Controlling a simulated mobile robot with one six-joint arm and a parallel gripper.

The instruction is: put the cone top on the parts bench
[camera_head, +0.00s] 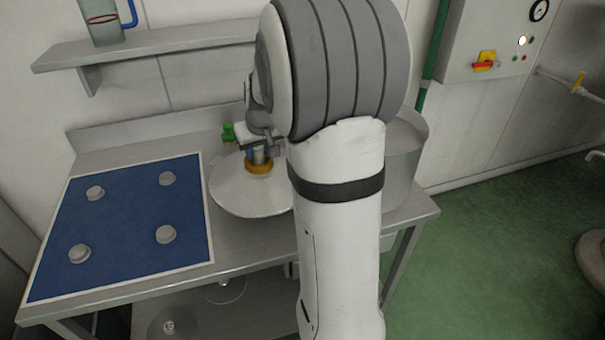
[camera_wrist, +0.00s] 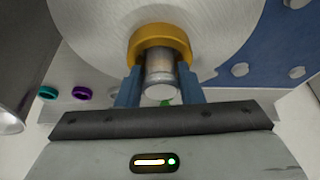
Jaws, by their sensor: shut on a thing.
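The cone top is a wide, shallow metal cone (camera_head: 243,192) with a yellow collar and a short metal stem. In the head view it is above the right part of the steel bench (camera_head: 240,245), beside the blue mat (camera_head: 130,225); its edge slightly overlaps the mat's right edge. I cannot tell if it touches the bench. My gripper (camera_head: 260,156) is shut on the stem. In the wrist view the blue fingers of my gripper (camera_wrist: 160,85) stand either side of the stem, below the yellow collar (camera_wrist: 160,43). My arm hides the cone's right side.
Several grey pegs (camera_head: 166,234) stand on the mat. A steel vessel (camera_head: 405,165) stands at the bench's right end, partly behind my arm. Small green fittings (camera_head: 229,132) are near the back. Teal (camera_wrist: 48,92) and purple (camera_wrist: 82,92) rings show in the wrist view. A wall shelf (camera_head: 150,45) hangs above.

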